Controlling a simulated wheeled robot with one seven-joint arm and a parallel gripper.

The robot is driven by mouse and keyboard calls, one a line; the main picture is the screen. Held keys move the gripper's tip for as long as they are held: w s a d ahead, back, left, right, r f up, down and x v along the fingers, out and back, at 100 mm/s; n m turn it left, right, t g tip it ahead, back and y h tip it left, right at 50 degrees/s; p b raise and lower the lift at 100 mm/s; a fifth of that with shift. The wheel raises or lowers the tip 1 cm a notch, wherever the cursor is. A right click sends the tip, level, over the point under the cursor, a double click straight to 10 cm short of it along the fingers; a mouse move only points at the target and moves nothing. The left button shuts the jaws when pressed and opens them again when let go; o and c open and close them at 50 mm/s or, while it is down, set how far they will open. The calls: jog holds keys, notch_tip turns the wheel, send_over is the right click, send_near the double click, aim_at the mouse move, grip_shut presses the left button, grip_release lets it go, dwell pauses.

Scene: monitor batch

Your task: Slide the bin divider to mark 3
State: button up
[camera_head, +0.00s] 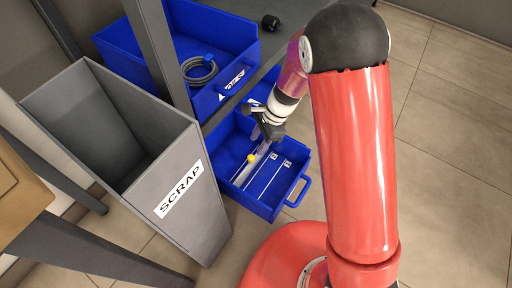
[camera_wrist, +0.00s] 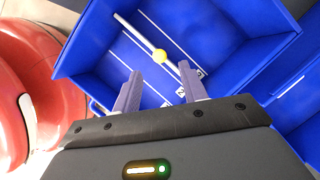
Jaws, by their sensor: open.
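The blue bin (camera_head: 293,187) stands low with its handle toward the lower right. The divider (camera_wrist: 130,28) is a thin pale bar across its inside, with a round yellow knob (camera_head: 251,158) on it; the knob also shows in the wrist view (camera_wrist: 160,56). White mark lines with small labels (camera_head: 287,163) lie on the bin floor to the right of the divider in the head view; their numbers are too small to read. My gripper (camera_wrist: 160,88) is open and empty, above the bin. The knob appears just beyond the fingertips, between their directions, with no visible contact.
A grey SCRAP container (camera_head: 190,220) stands close left of the bin. Another blue bin (camera_head: 130,60) holding a coiled cable (camera_head: 200,70) is above and behind. A dark shelf post (camera_head: 160,50) rises beside it. Tiled floor (camera_head: 450,100) is open to the right.

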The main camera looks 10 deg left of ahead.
aim_at(250, 157)
jog(key=b+x, duration=0.1)
jog(key=x, duration=0.5)
jog(key=shift+s+a+f, duration=0.1)
jog(key=shift+s+f, duration=0.05)
jog(key=shift+f, duration=0.15)
grip_shut()
